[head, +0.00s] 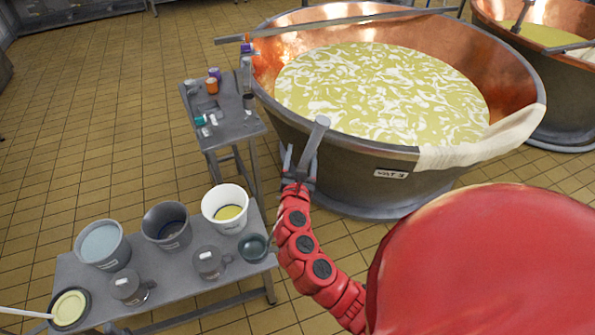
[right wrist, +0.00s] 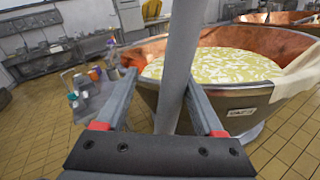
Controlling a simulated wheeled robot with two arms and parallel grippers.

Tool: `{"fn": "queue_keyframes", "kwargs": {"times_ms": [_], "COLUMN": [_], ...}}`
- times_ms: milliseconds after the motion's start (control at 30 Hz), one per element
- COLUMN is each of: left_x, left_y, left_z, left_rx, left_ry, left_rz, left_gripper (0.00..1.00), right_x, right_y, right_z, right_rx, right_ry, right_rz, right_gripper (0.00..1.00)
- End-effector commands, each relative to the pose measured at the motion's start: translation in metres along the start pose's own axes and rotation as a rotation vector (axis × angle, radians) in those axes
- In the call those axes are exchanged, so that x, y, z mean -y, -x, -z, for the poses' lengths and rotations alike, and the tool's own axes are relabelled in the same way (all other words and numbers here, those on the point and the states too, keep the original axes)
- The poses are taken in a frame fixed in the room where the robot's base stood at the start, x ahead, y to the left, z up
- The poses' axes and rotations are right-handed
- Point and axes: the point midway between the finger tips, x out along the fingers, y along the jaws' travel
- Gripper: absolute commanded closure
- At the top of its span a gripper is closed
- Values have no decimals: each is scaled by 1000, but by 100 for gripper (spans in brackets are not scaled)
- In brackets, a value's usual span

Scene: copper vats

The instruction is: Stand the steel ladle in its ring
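The steel ladle's grey handle (head: 318,132) rises at a tilt between the fingers of my right gripper (head: 300,162). It also crosses the right wrist view (right wrist: 178,70) from top to bottom. A dark round bowl (head: 252,247) at the bench's right end lines up with the handle, but my arm hides the join. My right gripper (right wrist: 160,95) has its fingers apart on either side of the handle, with a visible gap on the left. I cannot pick out the ring for sure. My left gripper is not in view.
The low bench (head: 190,285) holds a white bucket (head: 226,208), a grey bucket (head: 167,225), a bucket of pale liquid (head: 102,245) and grey mugs (head: 208,263). A small table (head: 232,128) with bottles stands behind. The copper vat (head: 350,165) is close beyond my gripper.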

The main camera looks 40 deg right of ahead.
Motion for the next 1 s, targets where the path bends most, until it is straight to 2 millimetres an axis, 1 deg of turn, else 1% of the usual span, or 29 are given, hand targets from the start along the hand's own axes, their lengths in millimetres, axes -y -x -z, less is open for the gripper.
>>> {"fn": "queue_keyframes", "kwargs": {"times_ms": [33, 167, 333, 367, 400, 467, 500, 600, 700, 833, 1000], "left_x": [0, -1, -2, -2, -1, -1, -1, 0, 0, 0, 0], "left_y": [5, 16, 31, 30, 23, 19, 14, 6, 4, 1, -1], "left_z": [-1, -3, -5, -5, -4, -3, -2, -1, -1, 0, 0], "left_rx": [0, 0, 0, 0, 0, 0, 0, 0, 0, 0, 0], "left_ry": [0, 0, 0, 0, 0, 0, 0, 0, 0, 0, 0], "left_rz": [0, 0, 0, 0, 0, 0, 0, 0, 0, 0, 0], "left_gripper": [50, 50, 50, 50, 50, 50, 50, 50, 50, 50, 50], "right_x": [-1, -2, -2, -2, -3, -4, -4, -4, -4, -2, -1], "right_y": [8, 34, 78, 86, 98, 114, 119, 135, 146, 157, 164], "right_z": [4, 5, 6, 4, 1, -1, -2, -2, -1, 0, 0], "right_rx": [-2, 1, -1, -4, -5, -4, -7, -4, -3, -3, 0], "right_ry": [2, 2, 0, 2, 6, 2, 4, 4, 2, 2, -1], "right_rz": [-7, -11, -13, -14, -13, -17, -11, -12, -11, -8, -4], "right_gripper": [31, 31, 31, 31, 31, 31, 31, 31, 31, 31, 31]}}
